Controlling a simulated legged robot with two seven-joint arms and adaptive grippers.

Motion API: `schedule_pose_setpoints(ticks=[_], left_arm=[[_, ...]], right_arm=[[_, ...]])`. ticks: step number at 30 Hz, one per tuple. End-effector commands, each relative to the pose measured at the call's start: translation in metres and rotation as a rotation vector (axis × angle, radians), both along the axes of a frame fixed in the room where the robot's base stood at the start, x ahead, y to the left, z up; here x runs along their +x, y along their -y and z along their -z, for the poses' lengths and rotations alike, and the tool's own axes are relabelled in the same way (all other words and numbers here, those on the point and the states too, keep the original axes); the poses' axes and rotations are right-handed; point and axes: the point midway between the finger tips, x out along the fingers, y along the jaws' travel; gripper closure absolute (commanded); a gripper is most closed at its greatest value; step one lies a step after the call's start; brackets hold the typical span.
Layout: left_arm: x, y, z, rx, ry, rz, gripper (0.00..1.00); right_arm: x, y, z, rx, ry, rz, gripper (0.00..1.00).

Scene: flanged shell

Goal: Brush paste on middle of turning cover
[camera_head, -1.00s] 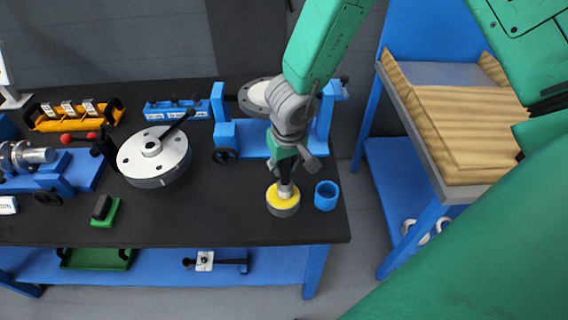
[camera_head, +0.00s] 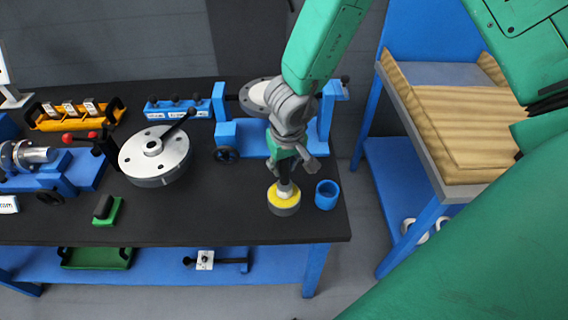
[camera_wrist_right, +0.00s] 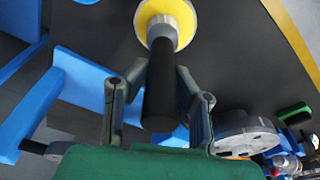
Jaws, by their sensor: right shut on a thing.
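My right gripper (camera_head: 286,176) is shut on the dark handle of a brush (camera_wrist_right: 161,88), which points down from it. The brush's pale lower end is at the yellow paste in a round grey tin (camera_head: 285,209) near the table's front right. The tin also shows at the top of the right wrist view (camera_wrist_right: 182,12); the bristles are hidden. A round grey cover (camera_head: 153,161) with holes and a dark bar handle sits left of the gripper. Another grey disc (camera_head: 252,93) sits in a blue stand behind the gripper, partly hidden by my wrist. My left gripper is out of view.
A blue cup (camera_head: 327,195) stands close to the right of the tin. A green-based block (camera_head: 107,211), an orange tray (camera_head: 73,117) and a blue clamp fixture (camera_head: 50,175) are on the left. A cart with cardboard (camera_head: 465,130) stands right, past a gap.

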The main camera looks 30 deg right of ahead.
Motion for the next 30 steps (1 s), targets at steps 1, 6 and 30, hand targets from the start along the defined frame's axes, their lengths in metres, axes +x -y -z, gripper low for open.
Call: schedule_pose_setpoints(ticks=[1, 6, 30], left_arm=[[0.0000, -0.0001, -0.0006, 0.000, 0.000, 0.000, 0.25], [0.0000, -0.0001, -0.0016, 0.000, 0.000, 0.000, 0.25], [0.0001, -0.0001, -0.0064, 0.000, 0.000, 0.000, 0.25]], right_arm=[[0.0001, -0.0005, -0.0003, 0.000, 0.000, -0.001, 1.00], [0.0001, 0.0004, 0.0000, 0.000, 0.000, 0.000, 1.00], [0.0001, 0.0005, 0.0008, 0.001, 0.000, 0.000, 1.00]])
